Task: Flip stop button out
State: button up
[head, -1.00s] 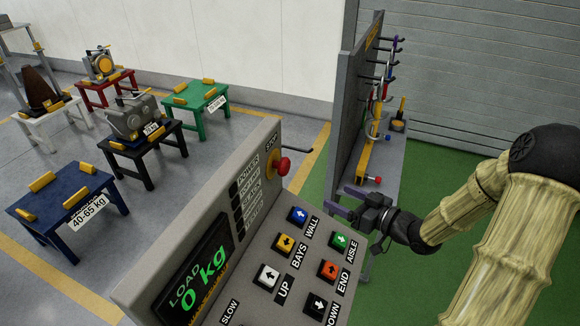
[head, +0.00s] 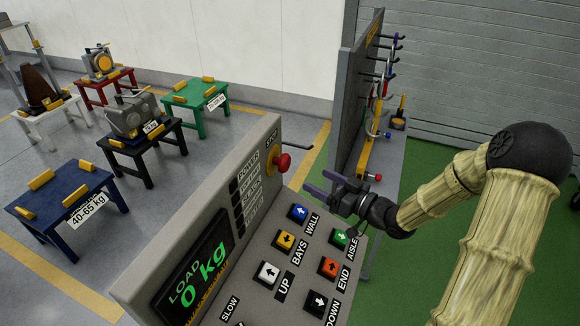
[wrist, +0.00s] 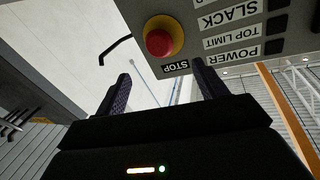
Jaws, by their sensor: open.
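The red stop button (head: 282,163) is a round mushroom knob at the upper right corner of the grey control panel (head: 205,215), beside the STOP label. In the wrist view the stop button (wrist: 159,42) shows red on a yellow ring, upper middle, beyond the fingertips. My gripper (head: 318,190) is open and empty, to the right of and a little below the button in the head view, apart from it. In the wrist view my gripper (wrist: 160,82) has its two dark fingers spread, with nothing between them.
Coloured push buttons, such as the blue one (head: 299,212) and green one (head: 340,238), lie on the panel's sloped face below my gripper. A dark bent hook (wrist: 115,50) is left of the button in the wrist view. A tool rack (head: 360,100) stands behind.

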aim_at(288, 164)
jog(key=x, duration=1.1)
jog(key=shift+w+d+b, duration=0.1)
jog(key=shift+w+b, duration=0.05)
jog(key=shift+b, duration=0.2)
jog(key=shift+c, duration=0.2)
jog(key=c, duration=1.3)
jog(key=shift+s+d+b, duration=0.25)
jog(key=shift+d+b, duration=0.1)
jog(key=shift+d, duration=0.45)
jog(key=shift+c, duration=0.2)
jog(key=o, duration=1.4)
jog(key=shift+d, duration=0.1)
